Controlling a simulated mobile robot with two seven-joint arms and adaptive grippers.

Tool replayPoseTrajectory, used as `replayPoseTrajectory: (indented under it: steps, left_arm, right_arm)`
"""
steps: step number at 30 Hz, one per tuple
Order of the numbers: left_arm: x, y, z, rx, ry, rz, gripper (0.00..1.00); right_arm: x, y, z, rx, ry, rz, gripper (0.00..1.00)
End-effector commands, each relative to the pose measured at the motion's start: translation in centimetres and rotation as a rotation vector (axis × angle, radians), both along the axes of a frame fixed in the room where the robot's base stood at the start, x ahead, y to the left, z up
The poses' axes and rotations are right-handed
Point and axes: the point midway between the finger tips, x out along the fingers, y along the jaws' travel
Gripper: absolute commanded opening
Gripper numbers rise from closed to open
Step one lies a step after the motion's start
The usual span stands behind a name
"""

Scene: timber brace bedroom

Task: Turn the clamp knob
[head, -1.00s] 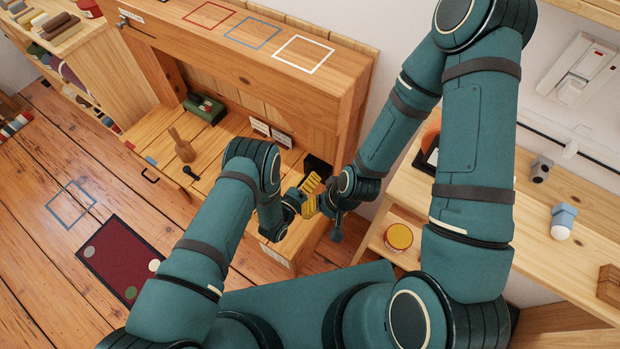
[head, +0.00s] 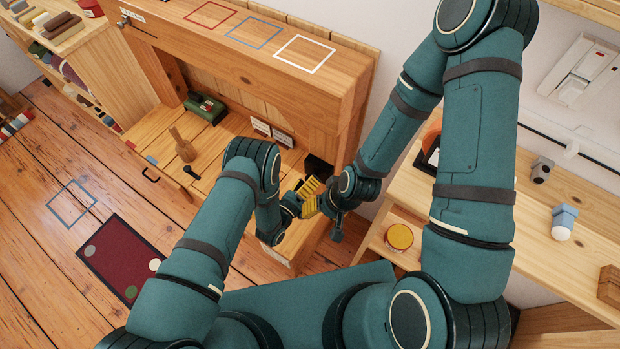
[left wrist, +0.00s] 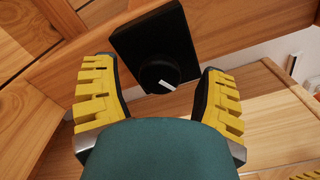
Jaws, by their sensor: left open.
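The clamp knob (left wrist: 159,76) is a round black dial with a white pointer mark, on a black square plate (left wrist: 138,40) fixed to timber. In the left wrist view the pointer slants down to the right. My left gripper (left wrist: 157,68) is open, with one yellow-padded finger on each side of the knob; contact is not visible. In the head view my left gripper (head: 309,187) is at the right end of the wooden bench, by the dark plate (head: 318,167); the knob itself is hidden there. My right gripper (head: 336,216) is close beside it, its jaws unclear.
A wooden mallet (head: 183,148), a small dark tool (head: 191,172) and a green box (head: 205,108) are on the bench. A timber beam (head: 260,50) runs above. A shelf with a yellow-rimmed tin (head: 399,237) stands to the right.

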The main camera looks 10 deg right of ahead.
Motion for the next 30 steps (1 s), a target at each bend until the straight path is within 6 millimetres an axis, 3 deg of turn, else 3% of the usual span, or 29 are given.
replayPoseTrajectory:
  steps: [15, 30]
  left_arm:
    - [-6.6, 6.7, 0.0, 0.001, 0.002, 0.002, 0.72]
    - [-7.4, 7.5, 0.0, 0.000, 0.000, 0.001, 0.72]
  right_arm:
    - [0.0, 0.0, 0.0, 0.000, 0.000, 0.000, 0.53]
    - [0.0, 0.0, 0.0, 0.000, 0.000, 0.000, 0.53]
